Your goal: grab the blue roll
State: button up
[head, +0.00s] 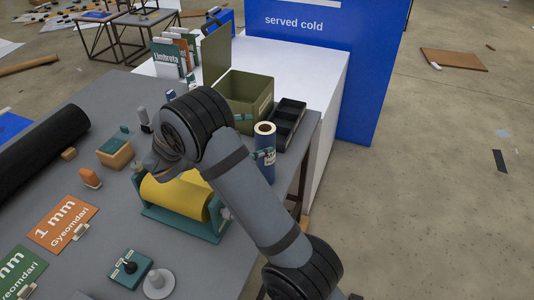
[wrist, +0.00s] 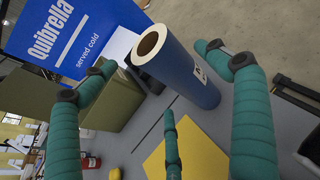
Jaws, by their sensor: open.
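The blue roll (head: 265,165) stands upright near the right edge of the grey table, with a pale rim and hollow core at its top. In the wrist view the blue roll (wrist: 187,72) appears large and tilted, with a white label on its side. My gripper (head: 253,136) is open, its teal fingers at the roll's upper part. In the wrist view my gripper (wrist: 165,75) has teal fingers to the left and right of the roll and one below it. I cannot tell whether any finger touches the roll. My arm hides part of the table.
A black divided tray (head: 287,122) and an olive open box (head: 246,92) stand just behind the roll. A yellow roll in a teal holder (head: 180,195) is at its left front. A blue panel (head: 370,75) stands behind. Open floor lies to the right.

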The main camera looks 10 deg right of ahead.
jog(key=p+x, duration=0.2)
jog(key=x, duration=0.3)
jog(key=shift+s+d, duration=0.1)
jog(key=shift+s, duration=0.05)
jog(key=shift+c, duration=0.5)
jog(key=c, duration=2)
